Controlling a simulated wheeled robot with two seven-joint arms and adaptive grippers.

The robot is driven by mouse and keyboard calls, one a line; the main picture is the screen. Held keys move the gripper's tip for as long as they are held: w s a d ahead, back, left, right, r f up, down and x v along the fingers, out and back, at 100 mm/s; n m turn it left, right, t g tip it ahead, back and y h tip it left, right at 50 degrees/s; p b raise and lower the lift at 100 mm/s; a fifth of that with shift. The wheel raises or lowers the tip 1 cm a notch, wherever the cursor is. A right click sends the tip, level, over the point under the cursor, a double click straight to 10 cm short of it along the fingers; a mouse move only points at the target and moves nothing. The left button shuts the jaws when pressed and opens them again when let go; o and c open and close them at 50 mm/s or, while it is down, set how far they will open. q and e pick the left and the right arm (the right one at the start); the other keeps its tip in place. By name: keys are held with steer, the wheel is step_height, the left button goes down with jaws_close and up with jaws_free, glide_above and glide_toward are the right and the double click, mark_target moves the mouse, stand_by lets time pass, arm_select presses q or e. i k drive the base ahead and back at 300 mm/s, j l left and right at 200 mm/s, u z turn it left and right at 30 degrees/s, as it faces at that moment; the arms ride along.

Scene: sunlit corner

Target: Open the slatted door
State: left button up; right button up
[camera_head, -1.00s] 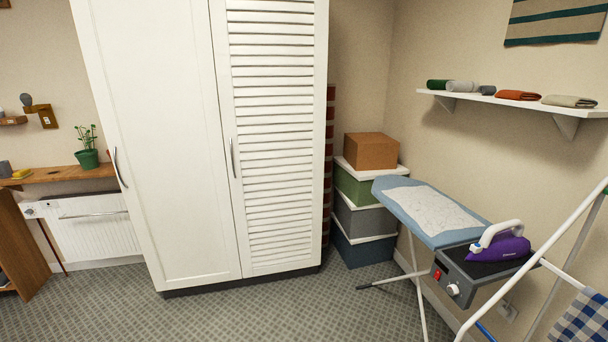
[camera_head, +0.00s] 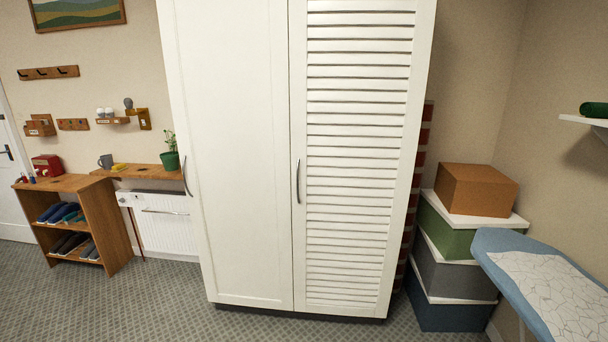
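The slatted door (camera_head: 357,160) is the right-hand door of a tall white wardrobe in the middle of the head view. It is shut, flush beside the plain door (camera_head: 238,150). Its curved metal handle (camera_head: 298,181) is upright on its left edge, near the seam between the doors. The plain door has a similar handle (camera_head: 186,176) on its far left edge. The top of the wardrobe is cut off by the frame. Neither of my grippers shows in this view.
An ironing board (camera_head: 545,285) stands at the right. Stacked boxes (camera_head: 458,240) with a brown carton (camera_head: 477,189) on top stand right of the wardrobe. A wooden shoe shelf (camera_head: 86,228) and a radiator (camera_head: 165,226) are at the left. Patterned carpet in front is clear.

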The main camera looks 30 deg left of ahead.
mark_target(358, 70)
steer(key=i+l+u, duration=0.15)
steer(key=i, duration=0.35)
steer(key=i+l+u, duration=0.15)
steer(key=i, duration=0.35)
steer(key=l, duration=0.1)
